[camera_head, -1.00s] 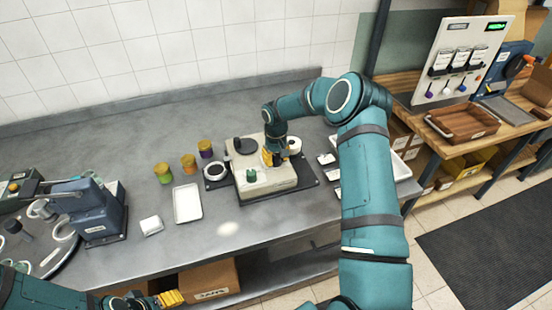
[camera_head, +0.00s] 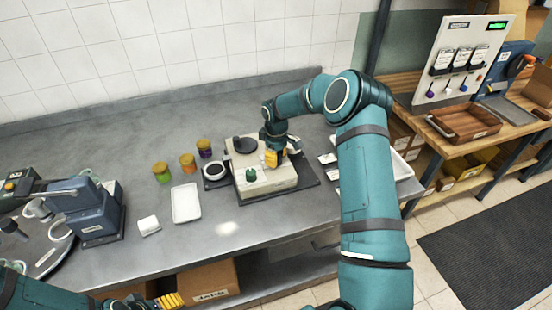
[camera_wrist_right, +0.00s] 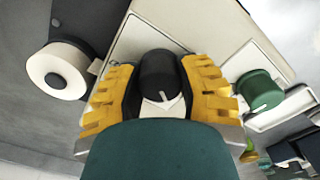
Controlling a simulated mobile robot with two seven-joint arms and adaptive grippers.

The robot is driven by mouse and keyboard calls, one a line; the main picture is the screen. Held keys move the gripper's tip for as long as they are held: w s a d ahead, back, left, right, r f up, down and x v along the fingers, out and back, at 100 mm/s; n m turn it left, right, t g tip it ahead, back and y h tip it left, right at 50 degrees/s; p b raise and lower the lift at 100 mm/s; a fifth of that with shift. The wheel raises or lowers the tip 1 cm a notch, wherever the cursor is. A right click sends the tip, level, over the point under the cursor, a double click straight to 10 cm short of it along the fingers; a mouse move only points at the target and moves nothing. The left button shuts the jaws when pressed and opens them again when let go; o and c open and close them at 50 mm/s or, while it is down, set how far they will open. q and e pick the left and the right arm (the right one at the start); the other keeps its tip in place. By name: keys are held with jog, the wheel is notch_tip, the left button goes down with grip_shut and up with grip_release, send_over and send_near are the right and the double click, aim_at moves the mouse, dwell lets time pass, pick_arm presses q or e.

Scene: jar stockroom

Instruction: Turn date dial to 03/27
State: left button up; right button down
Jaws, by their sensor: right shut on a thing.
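The date device is a pale cream box (camera_head: 270,183) on a dark mat on the grey counter. In the right wrist view, a black dial (camera_wrist_right: 158,76) with a white pointer mark sits on its top (camera_wrist_right: 200,30). My right gripper (camera_head: 272,157) is over the device, and its yellow fingers (camera_wrist_right: 158,98) are shut on the black dial, one on each side. A green knob (camera_wrist_right: 259,90) stands beside it, apart from the fingers; it also shows in the head view (camera_head: 251,175). I cannot read any date. My left gripper (camera_head: 170,300) is low at the bottom left; its fingertips are unclear.
A white roll (camera_wrist_right: 60,70) is close to one finger. Several jars (camera_head: 188,163) stand left of the device, near a white tray (camera_head: 186,203) and a blue-grey machine (camera_head: 97,215). The counter's front middle is clear.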

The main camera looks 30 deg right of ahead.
jog(key=shift+n, duration=0.5)
jog(key=c, duration=0.5)
grip_release()
notch_tip(320, 180, up, 12)
jog(key=shift+r, duration=0.1)
jog(key=shift+s, duration=0.1)
dwell(0.5)
